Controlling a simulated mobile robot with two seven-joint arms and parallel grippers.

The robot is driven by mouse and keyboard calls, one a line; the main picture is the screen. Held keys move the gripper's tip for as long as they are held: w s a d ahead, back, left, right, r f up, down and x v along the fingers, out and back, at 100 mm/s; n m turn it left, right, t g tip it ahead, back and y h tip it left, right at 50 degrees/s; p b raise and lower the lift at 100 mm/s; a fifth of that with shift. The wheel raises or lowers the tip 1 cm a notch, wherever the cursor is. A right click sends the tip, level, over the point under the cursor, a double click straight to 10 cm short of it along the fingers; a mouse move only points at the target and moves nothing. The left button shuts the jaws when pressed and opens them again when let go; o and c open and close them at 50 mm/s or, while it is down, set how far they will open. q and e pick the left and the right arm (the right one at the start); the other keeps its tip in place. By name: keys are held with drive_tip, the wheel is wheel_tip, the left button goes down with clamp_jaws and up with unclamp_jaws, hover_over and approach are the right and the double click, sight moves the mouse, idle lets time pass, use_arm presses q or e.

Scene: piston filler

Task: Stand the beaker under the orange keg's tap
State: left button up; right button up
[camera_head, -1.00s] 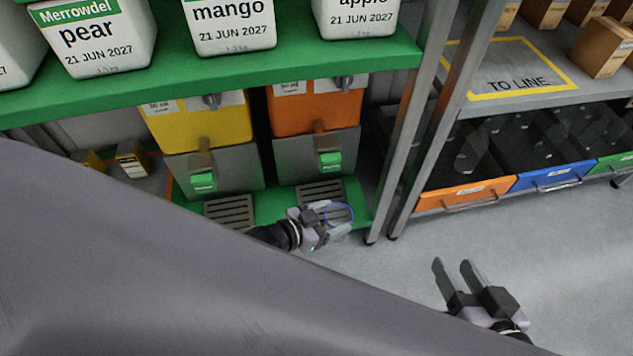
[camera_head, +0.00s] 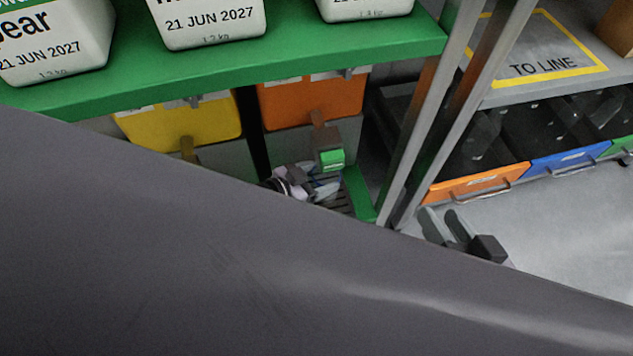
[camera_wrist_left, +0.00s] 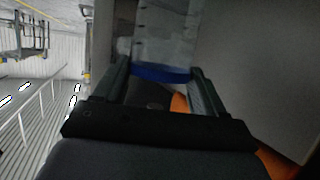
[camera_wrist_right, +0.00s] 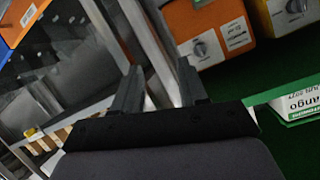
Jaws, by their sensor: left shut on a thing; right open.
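The orange keg (camera_head: 312,102) stands under the green shelf, its tap (camera_head: 329,158) with a green front pointing down. My left gripper (camera_head: 322,186) is low beneath that tap, close to the slotted drip tray (camera_head: 342,202). In the left wrist view it is shut on the clear beaker (camera_wrist_left: 165,42), which has a blue band (camera_wrist_left: 160,73) between the fingers. In the head view the beaker is small and mostly hidden by the gripper and tap; I cannot tell whether it touches the tray. My right gripper (camera_head: 443,213) is open and empty over the floor.
A yellow keg (camera_head: 180,125) stands left of the orange one. White labelled tubs (camera_head: 208,18) stand on the green shelf (camera_head: 230,62) above. A metal upright (camera_head: 425,120) and a rack with orange- and blue-fronted bins (camera_head: 478,184) are to the right. Much of the foreground is blocked.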

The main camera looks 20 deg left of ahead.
use_arm(q)
drive_tip(key=shift+f+b, duration=0.35)
drive_tip(key=shift+f, duration=0.35)
wheel_tip(320, 180, down, 3)
drive_tip(key=b, duration=0.3)
drive_tip(key=shift+s+f, duration=0.1)
drive_tip(key=shift+f, duration=0.3)
drive_tip(key=shift+w+b, duration=0.25)
drive_tip(key=shift+b, duration=0.05)
use_arm(e)
drive_tip(key=d, duration=0.1)
drive_tip(key=d+n+t, duration=0.2)
drive_tip(key=shift+d+r+h, duration=0.25)
drive_tip(key=shift+d+h, duration=0.05)
drive_tip(key=shift+h, duration=0.1)
use_arm(q)
drive_tip(key=shift+f, duration=0.2)
drive_tip(key=o, duration=1.3)
